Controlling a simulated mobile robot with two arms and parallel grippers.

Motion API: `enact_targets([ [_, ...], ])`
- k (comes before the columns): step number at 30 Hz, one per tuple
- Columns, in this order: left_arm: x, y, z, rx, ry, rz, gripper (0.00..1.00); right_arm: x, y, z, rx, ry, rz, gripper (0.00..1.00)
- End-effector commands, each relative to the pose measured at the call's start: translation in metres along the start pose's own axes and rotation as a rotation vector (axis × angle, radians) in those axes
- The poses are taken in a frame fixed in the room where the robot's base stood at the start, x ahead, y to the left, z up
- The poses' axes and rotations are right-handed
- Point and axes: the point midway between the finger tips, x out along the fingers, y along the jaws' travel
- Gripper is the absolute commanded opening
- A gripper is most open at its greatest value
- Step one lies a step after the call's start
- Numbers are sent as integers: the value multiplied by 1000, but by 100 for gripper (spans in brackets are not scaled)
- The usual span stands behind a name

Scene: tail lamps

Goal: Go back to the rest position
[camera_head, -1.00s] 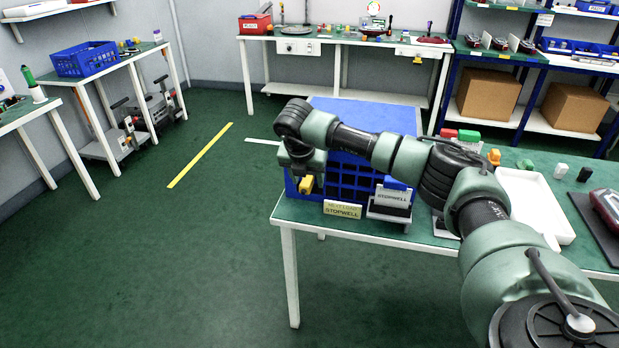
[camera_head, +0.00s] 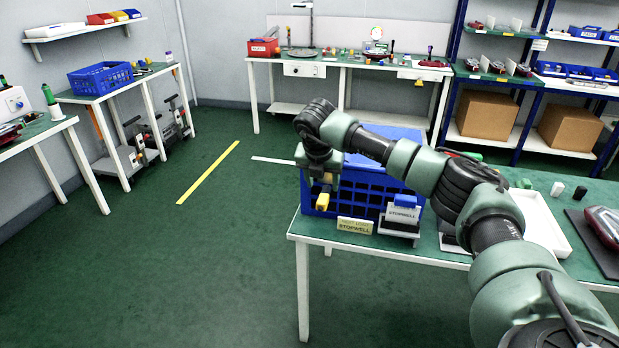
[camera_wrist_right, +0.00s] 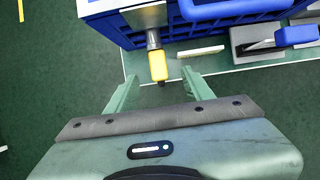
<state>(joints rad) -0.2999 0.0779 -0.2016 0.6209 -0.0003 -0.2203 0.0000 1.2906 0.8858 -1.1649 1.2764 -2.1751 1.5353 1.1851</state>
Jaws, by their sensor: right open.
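My right gripper (camera_head: 323,190) hangs at the left front corner of a blue crate (camera_head: 365,181) on the near table. In the right wrist view, the gripper (camera_wrist_right: 158,88) is open, with its two green fingers spread and nothing between their tips. A yellow-tipped piece (camera_wrist_right: 158,66) on a metal shaft sticks out from the crate's side, just beyond the fingers; it also shows below the gripper in the head view (camera_head: 322,200). My left gripper is out of view.
A "STOPWELL" sign (camera_head: 355,226) and a grey stand with a blue-topped block (camera_head: 401,211) sit at the near table's (camera_head: 440,251) front edge. A white tray (camera_head: 541,222) lies to the right. Green floor is open to the left.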

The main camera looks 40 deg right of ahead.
Motion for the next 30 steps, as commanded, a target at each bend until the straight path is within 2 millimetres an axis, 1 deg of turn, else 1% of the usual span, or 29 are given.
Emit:
enact_targets([
  [7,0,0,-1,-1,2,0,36,1,1,-2,-1,4,2,52],
  [8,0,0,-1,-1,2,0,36,3,3,-4,-4,10,7,52],
  [11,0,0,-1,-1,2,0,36,15,17,-24,-26,69,52,52],
  [14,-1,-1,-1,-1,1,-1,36,37,47,-67,-61,191,156,52],
  [15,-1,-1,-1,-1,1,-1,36,46,62,-90,-71,255,214,52],
  [17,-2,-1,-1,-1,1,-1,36,59,86,-128,-72,360,315,52],
  [18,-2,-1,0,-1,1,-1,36,66,102,-155,-64,431,389,52],
  [19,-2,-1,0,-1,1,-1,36,70,114,-174,-49,484,446,52],
  [20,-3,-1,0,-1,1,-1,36,75,126,-194,-26,538,505,52],
  [21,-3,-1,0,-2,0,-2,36,80,141,-221,18,611,590,52],
  [22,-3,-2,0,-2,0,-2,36,85,152,-242,69,668,657,52],
  [23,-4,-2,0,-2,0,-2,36,90,163,-261,136,721,724,52],
  [24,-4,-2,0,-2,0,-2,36,97,173,-280,240,776,803,52],
  [26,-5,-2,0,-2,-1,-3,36,115,180,-303,430,832,893,52],
  [27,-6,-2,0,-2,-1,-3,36,132,178,-316,573,849,929,52],
  [29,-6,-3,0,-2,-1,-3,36,167,163,-335,806,846,942,52],
  [30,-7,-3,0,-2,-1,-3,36,191,148,-346,950,826,927,52],
])
